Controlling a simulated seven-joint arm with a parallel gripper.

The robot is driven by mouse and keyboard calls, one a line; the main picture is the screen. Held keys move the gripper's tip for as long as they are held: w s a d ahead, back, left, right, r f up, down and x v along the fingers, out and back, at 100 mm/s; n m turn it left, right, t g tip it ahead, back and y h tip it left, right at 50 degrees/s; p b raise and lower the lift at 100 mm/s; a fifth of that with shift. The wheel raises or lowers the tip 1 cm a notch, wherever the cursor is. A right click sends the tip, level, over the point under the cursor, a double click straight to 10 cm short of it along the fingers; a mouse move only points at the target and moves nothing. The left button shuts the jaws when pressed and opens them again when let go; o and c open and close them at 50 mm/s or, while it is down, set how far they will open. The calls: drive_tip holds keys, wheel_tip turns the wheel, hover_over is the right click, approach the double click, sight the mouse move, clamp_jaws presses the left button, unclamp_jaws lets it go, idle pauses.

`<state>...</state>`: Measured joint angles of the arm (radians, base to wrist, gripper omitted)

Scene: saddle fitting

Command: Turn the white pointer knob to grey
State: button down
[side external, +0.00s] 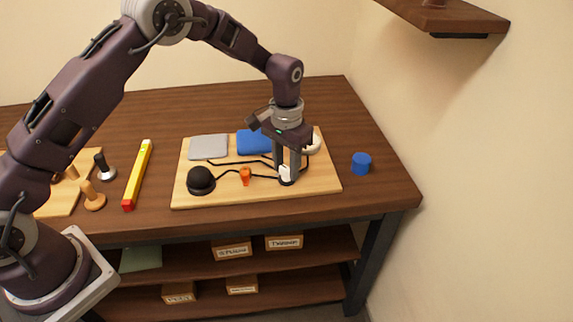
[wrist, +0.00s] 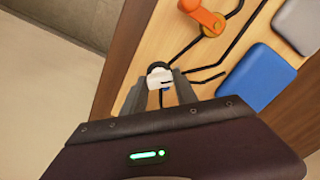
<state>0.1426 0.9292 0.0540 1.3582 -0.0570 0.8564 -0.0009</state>
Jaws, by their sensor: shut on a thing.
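The white pointer knob (side external: 286,173) stands near the front right of a light wooden board (side external: 325,182). My gripper (side external: 287,177) points down and is shut on the knob. In the wrist view the white knob (wrist: 160,76) shows between the fingertips (wrist: 168,88), with a small blue spot below it. I cannot tell which way its pointer faces. Black lines run from the knob across the board. A grey pad (side external: 208,147) lies at the back left of the board, and a blue pad (side external: 253,143) lies right of it; both also show in the wrist view.
An orange knob (side external: 245,176) and a black dome (side external: 201,180) stand on the board left of my gripper. A white round piece (side external: 313,143) is behind it. A blue cylinder (side external: 361,163) stands right of the board. A yellow bar (side external: 138,174) lies to the left.

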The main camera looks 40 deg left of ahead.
sight(287, 168)
drive_tip(key=c, duration=1)
unclamp_jaws()
drive_tip(key=shift+o, duration=0.2)
wheel_tip(287, 168, up, 7)
drive_tip(key=shift+r, duration=0.15)
